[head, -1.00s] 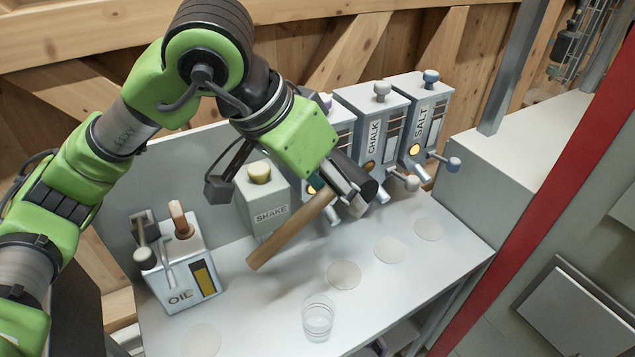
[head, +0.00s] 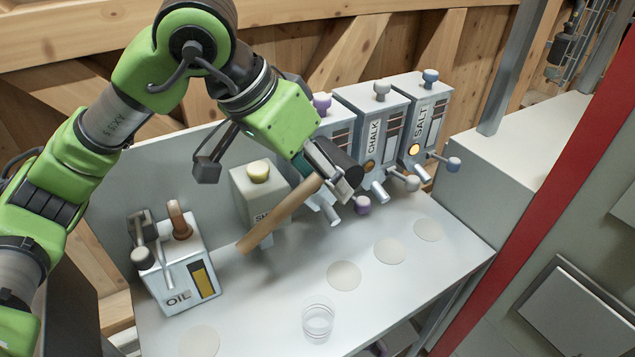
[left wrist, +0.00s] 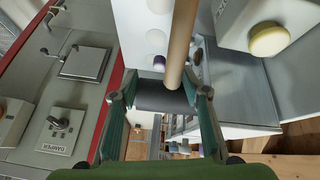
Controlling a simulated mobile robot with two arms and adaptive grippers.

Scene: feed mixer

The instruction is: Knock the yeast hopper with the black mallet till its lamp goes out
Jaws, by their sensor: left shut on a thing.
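My left gripper (head: 329,180) is shut on the black mallet. The mallet's wooden handle (head: 280,215) slants down to the left, and its dark head (head: 345,163) is at the jaws. In the left wrist view the dark head (left wrist: 163,97) lies between the fingers. The hopper with the purple knob (head: 322,103) stands behind the gripper, left of the chalk hopper. Its label and lamp are hidden by the gripper and mallet, so I cannot read whether it is yeast. I cannot tell whether the mallet head touches it. My right gripper is not in view.
The chalk hopper (head: 370,112) has a dim amber lamp; the salt hopper (head: 428,105) has a bright one. The shake box (head: 252,190) and oil can (head: 187,270) stand left. A clear cup (head: 318,322) stands at the worktop's front, with free room around it.

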